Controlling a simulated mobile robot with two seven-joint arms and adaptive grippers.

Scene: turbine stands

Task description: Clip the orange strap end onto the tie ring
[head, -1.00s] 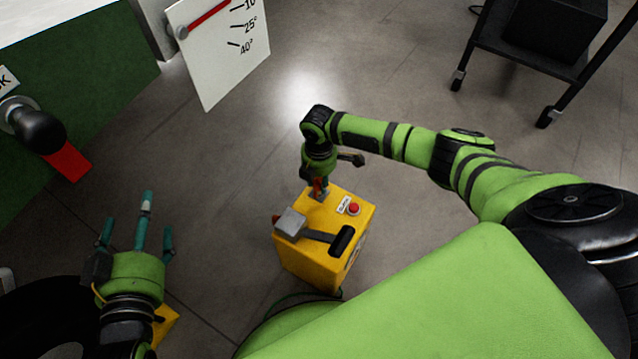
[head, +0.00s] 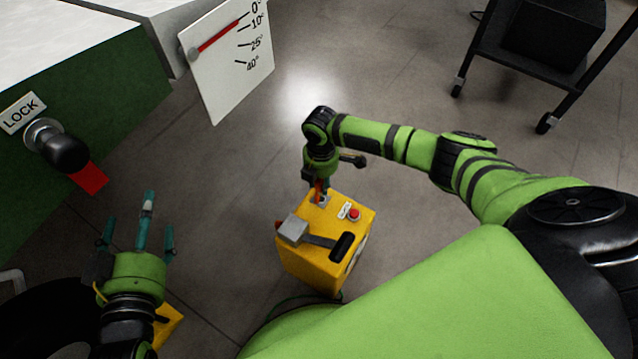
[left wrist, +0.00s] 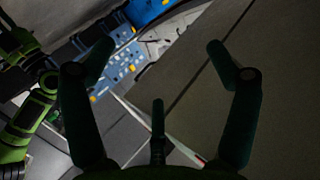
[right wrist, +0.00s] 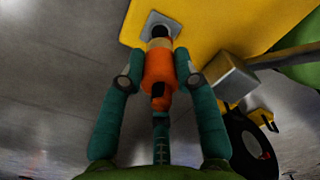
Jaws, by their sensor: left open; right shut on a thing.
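My right gripper (head: 319,193) is at the top of a yellow box (head: 300,262). In the right wrist view it is shut around an orange piece (right wrist: 158,68) with dark parts at both ends. The piece's far end meets a grey square plate (right wrist: 150,24) on the box; I cannot tell whether it is fixed there. My left gripper (head: 140,222) is open and empty above the floor at lower left, its fingers spread also in the left wrist view (left wrist: 175,75). I cannot make out a strap or a tie ring.
The box carries a red button (head: 354,214) and a grey-and-black lever (head: 320,240). A green cabinet with a black LOCK knob (head: 65,152) and a white angle board (head: 232,75) stand upper left. A black cart (head: 525,60) stands upper right.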

